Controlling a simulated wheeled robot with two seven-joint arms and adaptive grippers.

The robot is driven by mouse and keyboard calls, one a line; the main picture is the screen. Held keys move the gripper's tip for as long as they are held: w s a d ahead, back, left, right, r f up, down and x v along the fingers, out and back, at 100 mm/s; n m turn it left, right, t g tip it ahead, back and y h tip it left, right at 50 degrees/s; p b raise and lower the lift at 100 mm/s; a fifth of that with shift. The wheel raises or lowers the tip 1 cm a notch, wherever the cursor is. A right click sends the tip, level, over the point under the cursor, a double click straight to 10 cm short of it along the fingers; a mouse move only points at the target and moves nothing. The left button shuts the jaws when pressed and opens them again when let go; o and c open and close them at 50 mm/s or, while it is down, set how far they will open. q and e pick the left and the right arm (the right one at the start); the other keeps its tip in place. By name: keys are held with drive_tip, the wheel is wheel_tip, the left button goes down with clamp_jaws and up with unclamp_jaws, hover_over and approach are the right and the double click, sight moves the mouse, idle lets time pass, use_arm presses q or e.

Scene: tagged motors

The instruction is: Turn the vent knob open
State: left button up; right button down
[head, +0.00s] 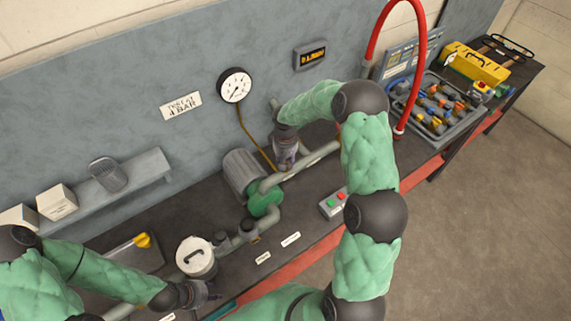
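I cannot pick out the vent knob for sure; it may be hidden by an arm or too small to tell. A white canister (196,262) with a dark-handled lid stands at the front left of the bench. My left gripper (208,293) is low beside its front side; its fingers are small and dark, and I cannot tell whether they touch anything. My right gripper (285,152) points down near the grey pipe (318,155) behind the pump; its fingertips are partly hidden. A green pump (264,202) with a grey motor (241,172) sits mid-bench.
A round gauge (235,86) and a "4 BAR" sign (181,106) are on the wall. A button box (334,204) stands near the front edge. A red hose (420,60) arches at right, beside a tray of parts (462,126). A yellow handle (143,240) shows at left.

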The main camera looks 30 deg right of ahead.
drive_tip(key=n+b, duration=0.1)
drive_tip(key=n, duration=0.4)
drive_tip(key=shift+f+n, duration=0.1)
drive_tip(key=shift+n, duration=0.2)
drive_tip(key=n, duration=0.4)
drive_tip(key=shift+n, duration=0.4)
drive_tip(key=c, duration=1)
unclamp_jaws()
wheel_tip(320, 180, up, 12)
drive_tip(key=shift+r, duration=0.1)
